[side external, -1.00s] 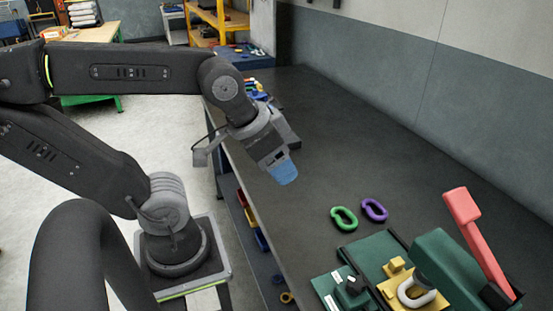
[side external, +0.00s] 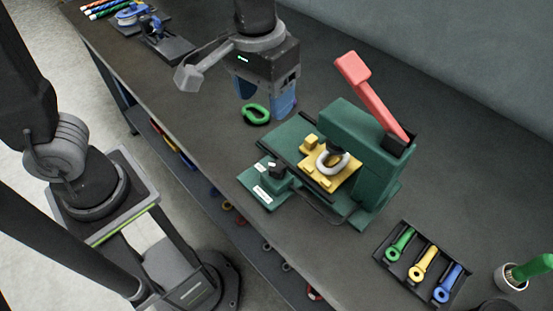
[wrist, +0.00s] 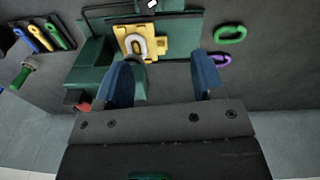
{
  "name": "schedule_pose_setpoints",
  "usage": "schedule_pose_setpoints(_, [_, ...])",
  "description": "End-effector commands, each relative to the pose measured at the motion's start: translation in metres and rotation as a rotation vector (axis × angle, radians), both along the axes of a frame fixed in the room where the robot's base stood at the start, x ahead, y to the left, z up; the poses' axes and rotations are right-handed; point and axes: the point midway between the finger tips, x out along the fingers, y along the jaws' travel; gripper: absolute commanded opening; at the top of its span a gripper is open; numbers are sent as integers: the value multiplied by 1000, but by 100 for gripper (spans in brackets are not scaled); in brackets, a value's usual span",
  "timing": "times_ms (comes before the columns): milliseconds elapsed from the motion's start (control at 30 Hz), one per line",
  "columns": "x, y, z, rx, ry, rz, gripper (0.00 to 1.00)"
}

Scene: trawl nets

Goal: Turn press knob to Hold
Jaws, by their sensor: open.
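The press is a green body (side external: 360,150) with a red lever (side external: 370,95) raised and tilted. Its yellow fixture (side external: 318,172) holds a pale ring-shaped link (side external: 335,161); the fixture also shows in the wrist view (wrist: 128,42). My gripper (side external: 266,104) is open and empty, fingers down, above the bench behind and left of the press. In the wrist view my blue fingers (wrist: 162,68) are apart.
A black tray (side external: 408,273) of green, yellow and blue eyed pieces and a cup (side external: 511,277) with a green-handled tool stand front right. Bench is clear behind the press.

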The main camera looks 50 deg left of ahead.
Motion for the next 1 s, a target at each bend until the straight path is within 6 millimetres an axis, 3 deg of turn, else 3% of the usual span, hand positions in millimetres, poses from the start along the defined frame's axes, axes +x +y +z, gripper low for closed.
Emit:
schedule_pose_setpoints(133, [3,-22,-10,22,45,9,63])
schedule_pose_setpoints(367, [3,-26,-29,28,56,17,63])
schedule_pose_setpoints(800, [3,-25,-116,28,57,16,63])
schedule_pose_setpoints(1000, [3,-25,-141,26,53,15,63])
